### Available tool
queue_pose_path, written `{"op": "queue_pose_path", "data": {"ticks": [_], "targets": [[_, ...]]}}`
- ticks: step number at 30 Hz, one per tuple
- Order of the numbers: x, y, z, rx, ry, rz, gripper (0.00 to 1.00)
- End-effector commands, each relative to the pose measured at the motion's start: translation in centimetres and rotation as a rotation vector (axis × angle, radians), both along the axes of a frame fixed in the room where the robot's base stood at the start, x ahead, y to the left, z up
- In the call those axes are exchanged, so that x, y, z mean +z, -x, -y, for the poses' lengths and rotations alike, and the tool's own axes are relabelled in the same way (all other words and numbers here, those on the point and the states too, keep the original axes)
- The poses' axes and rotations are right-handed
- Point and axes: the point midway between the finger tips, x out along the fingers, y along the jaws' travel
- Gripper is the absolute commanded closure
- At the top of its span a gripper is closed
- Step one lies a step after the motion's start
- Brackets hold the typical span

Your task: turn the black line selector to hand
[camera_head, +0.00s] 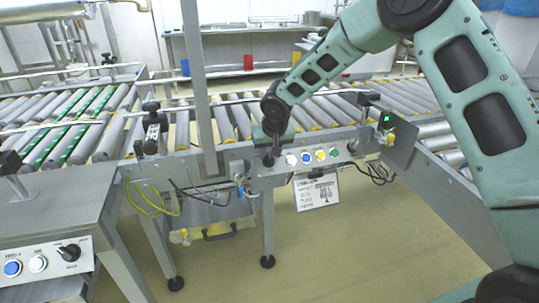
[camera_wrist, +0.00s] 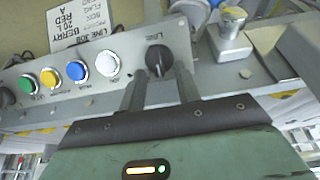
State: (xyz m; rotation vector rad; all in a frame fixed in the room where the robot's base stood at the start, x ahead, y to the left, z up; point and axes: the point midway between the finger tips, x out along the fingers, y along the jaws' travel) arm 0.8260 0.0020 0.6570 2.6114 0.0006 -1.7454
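The black line selector (camera_wrist: 158,60) is a round knob at the end of the button panel, with a "LINE" label beside it in the wrist view. Its ridge runs roughly up and down the picture; I cannot read its position marks. My gripper (camera_wrist: 161,76) is open, its two grey fingers pointing at the panel, one on either side of the knob with gaps visible. I cannot tell whether the tips reach around it. In the head view my gripper (camera_head: 269,152) is at the left end of the panel and mostly hides the selector.
White, blue (camera_head: 306,158), yellow and green buttons sit in a row beside the selector, with another black knob (camera_head: 352,147) at the far end. A paper sign (camera_head: 317,191) hangs below. A second panel (camera_head: 42,260) stands at lower left. Roller conveyors (camera_head: 230,122) lie behind.

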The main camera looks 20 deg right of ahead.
Motion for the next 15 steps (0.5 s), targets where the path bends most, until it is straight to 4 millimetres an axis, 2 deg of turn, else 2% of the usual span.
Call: {"op": "queue_pose_path", "data": {"ticks": [10,11,12,14,15], "targets": [[-0.38,-0.17,-0.01,0.0,0.0,0.0,0.67],[-0.38,-0.17,-0.01,0.0,0.0,0.0,0.73],[-0.38,-0.17,-0.01,0.0,0.0,0.0,0.84],[-0.39,-0.16,-0.01,0.0,0.0,0.0,1.0],[-0.4,-0.16,-0.01,0.0,0.0,0.0,1.0]]}}
